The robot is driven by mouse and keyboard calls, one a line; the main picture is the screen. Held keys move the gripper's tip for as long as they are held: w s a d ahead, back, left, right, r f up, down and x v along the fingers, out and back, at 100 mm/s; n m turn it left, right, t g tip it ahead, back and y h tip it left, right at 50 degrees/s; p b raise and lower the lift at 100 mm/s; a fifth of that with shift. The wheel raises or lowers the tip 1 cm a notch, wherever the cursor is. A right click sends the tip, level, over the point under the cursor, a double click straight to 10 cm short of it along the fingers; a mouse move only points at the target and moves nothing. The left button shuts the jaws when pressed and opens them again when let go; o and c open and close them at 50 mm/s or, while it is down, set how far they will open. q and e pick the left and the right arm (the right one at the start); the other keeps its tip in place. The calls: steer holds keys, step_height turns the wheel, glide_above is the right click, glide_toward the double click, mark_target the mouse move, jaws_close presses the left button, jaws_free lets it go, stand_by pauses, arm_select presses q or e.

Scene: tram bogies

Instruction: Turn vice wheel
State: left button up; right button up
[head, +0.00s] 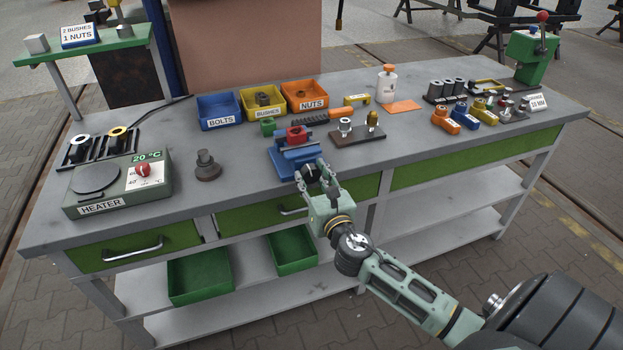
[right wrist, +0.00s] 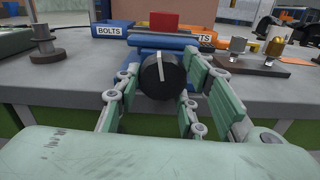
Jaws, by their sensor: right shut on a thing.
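The blue vice (head: 296,158) stands at the front edge of the workbench, with a red block (head: 297,134) at its top; the red block also shows in the right wrist view (right wrist: 164,21). The vice wheel (right wrist: 161,77) is a round black knob facing me, with a pale line on its face that is close to upright. My right gripper (head: 315,174) is at the front of the vice, its fingers closed on the wheel from both sides. In the head view the fingers partly hide the wheel. My left gripper is not in view.
Blue, yellow and orange bins (head: 304,96) stand behind the vice. A heater (head: 117,186) and a dark spindle-like part (head: 206,165) are to its left. A brown block with metal parts (head: 357,136) stands close on its right. The bench front between heater and vice is mostly clear.

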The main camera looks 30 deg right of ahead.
steer(key=shift+a+f+m, duration=0.1)
steer(key=shift+a+m, duration=0.1)
steer(key=shift+m, duration=0.2)
stand_by(0.4)
steer(key=m, duration=0.2)
steer(key=shift+m, duration=0.4)
steer(key=m, duration=0.3)
steer(key=shift+m, duration=0.4)
steer(key=m, duration=0.4)
steer(key=shift+d+r, duration=0.1)
steer(key=shift+r, duration=0.15)
steer(key=m, duration=0.4)
steer(key=shift+r, duration=0.1)
steer(key=m, duration=0.3)
steer(key=shift+d+r+m+p, duration=0.15)
steer(key=shift+d+m+p, duration=0.05)
steer(key=shift+m+p, duration=0.2)
steer(key=m, duration=0.3)
steer(key=shift+m+p, duration=0.3)
steer(key=shift+p, duration=0.1)
steer(key=m+p, duration=0.1)
steer(key=m, duration=0.2)
steer(key=shift+d, duration=0.15)
steer(key=shift+d+m+p, duration=0.1)
steer(key=shift+m+p, duration=0.55)
steer(key=shift+m, duration=1.25)
